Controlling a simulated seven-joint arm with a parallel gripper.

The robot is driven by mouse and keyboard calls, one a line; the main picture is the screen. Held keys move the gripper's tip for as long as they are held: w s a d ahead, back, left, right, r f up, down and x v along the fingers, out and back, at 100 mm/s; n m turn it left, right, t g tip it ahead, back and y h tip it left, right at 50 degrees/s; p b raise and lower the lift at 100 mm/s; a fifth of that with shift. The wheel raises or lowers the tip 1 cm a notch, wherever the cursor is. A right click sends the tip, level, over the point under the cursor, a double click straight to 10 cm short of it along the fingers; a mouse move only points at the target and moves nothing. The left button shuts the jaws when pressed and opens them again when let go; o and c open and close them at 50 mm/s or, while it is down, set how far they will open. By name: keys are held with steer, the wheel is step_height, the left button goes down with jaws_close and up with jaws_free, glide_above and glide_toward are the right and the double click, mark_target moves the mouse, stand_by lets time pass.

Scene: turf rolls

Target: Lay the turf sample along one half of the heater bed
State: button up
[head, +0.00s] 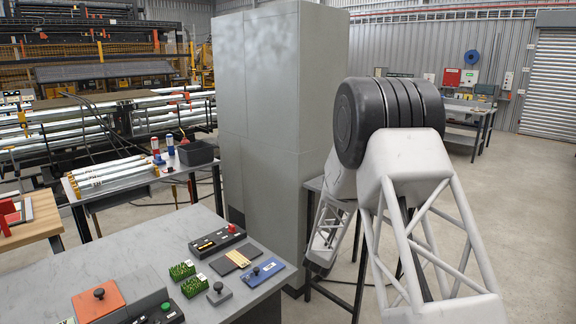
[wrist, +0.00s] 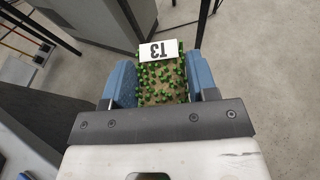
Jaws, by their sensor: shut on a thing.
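My gripper (wrist: 162,78) has its two blue fingers shut on the sides of a turf sample (wrist: 161,92). In the head view my arm fills the right side, and I cannot make out the gripper or the held sample there. A flat plate, part dark and part tan (head: 234,260), lies on the grey table; I cannot tell whether it is the heater bed.
Two green turf pieces (head: 187,278) lie on the grey table (head: 150,255). Around them are a black control box (head: 217,240), a blue block (head: 263,272), a grey knobbed block (head: 219,292) and an orange plate (head: 98,299). A tall grey cabinet (head: 262,120) stands behind the table.

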steer(key=shift+s+d+f, duration=0.3)
steer(key=shift+s+d, duration=0.15)
steer(key=shift+d, duration=0.25)
steer(key=shift+s+d+f, duration=0.25)
steer(key=shift+s+d, duration=0.2)
steer(key=shift+d, duration=0.25)
steer(key=shift+a, duration=0.15)
